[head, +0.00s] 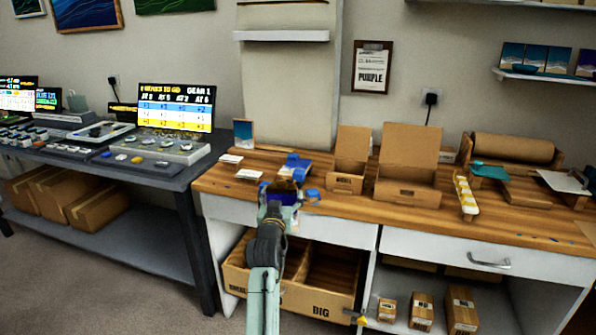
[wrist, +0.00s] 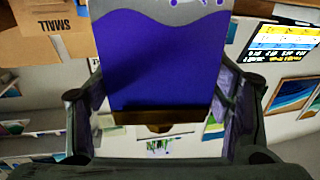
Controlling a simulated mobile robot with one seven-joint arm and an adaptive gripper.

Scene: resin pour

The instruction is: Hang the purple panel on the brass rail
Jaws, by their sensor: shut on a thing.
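My gripper (head: 279,197) is over the front left part of the wooden bench. In the wrist view, the purple panel (wrist: 160,60) stands between my gripper's two fingers (wrist: 160,105), which are shut on its sides. The panel has a wavy edge against a grey band, and a brown strip along its lower edge in that picture. In the head view, only a small dark purple patch of it (head: 283,196) shows at my gripper. I cannot clearly make out the brass rail in either view.
A blue item (head: 295,167) sits on the bench just behind my gripper. Open cardboard boxes (head: 408,165) stand to its right, and white cards (head: 249,174) lie to its left. A white ledge (head: 281,36) is on the wall above. A clipboard reading PURPLE (head: 372,67) hangs nearby.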

